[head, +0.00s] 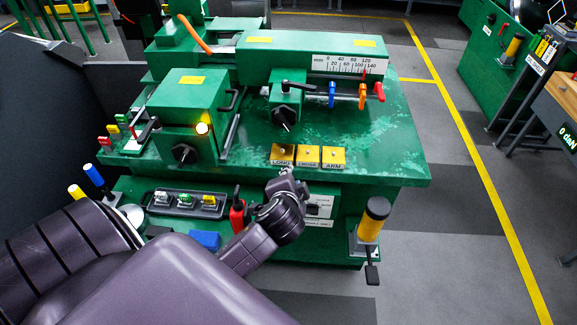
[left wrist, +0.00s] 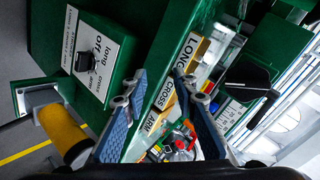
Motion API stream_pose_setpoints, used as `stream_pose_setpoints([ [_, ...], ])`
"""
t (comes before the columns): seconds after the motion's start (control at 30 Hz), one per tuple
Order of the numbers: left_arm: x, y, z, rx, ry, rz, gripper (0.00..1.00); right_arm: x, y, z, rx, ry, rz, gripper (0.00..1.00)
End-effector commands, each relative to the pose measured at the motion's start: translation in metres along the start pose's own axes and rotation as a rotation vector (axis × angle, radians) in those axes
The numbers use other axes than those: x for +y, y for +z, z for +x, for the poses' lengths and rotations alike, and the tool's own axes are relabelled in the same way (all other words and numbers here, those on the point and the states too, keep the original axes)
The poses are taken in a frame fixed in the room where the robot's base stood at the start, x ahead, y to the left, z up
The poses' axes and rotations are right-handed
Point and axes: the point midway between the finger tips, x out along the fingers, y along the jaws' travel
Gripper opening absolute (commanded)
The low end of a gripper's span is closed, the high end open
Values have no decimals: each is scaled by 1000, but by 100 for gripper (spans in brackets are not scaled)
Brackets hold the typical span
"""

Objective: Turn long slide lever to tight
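The green machine (head: 390,165) carries three yellow boxes at its front edge. The one marked LONG (head: 282,150) also shows in the left wrist view (left wrist: 197,50). A black lever (head: 298,86) sits on a green block (head: 285,105) above the boxes, and another black handle (head: 234,100) is on the left block. I cannot tell which is the long slide lever. My left gripper (head: 288,182) is just in front of the boxes. In the left wrist view its blue-padded fingers (left wrist: 160,80) are apart, with nothing held between them. My right gripper is not in view.
Blue, orange and red handles (head: 361,94) stand right of the black lever. A switch panel (left wrist: 88,60) is on the machine's front. A yellow-black post (head: 373,220) stands at the right front corner.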

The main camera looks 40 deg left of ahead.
Motion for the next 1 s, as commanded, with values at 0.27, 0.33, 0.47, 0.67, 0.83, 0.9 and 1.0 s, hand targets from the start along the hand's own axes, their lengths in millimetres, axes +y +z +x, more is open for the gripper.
stream_pose_setpoints([
  [0.27,46,25,-16,-53,136,-91,26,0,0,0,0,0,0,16],
  [0.33,55,30,-19,-64,162,-107,26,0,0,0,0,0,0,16],
  [0.47,66,36,-24,-80,197,-131,26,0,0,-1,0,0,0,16],
  [0.67,74,39,-27,-89,219,-145,26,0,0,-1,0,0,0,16],
  [0.83,74,39,-27,-89,219,-146,26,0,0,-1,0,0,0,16],
  [0.9,74,39,-27,-89,219,-146,25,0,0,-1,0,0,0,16],
  [1.0,78,41,-25,-93,225,-143,14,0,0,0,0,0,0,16],
])
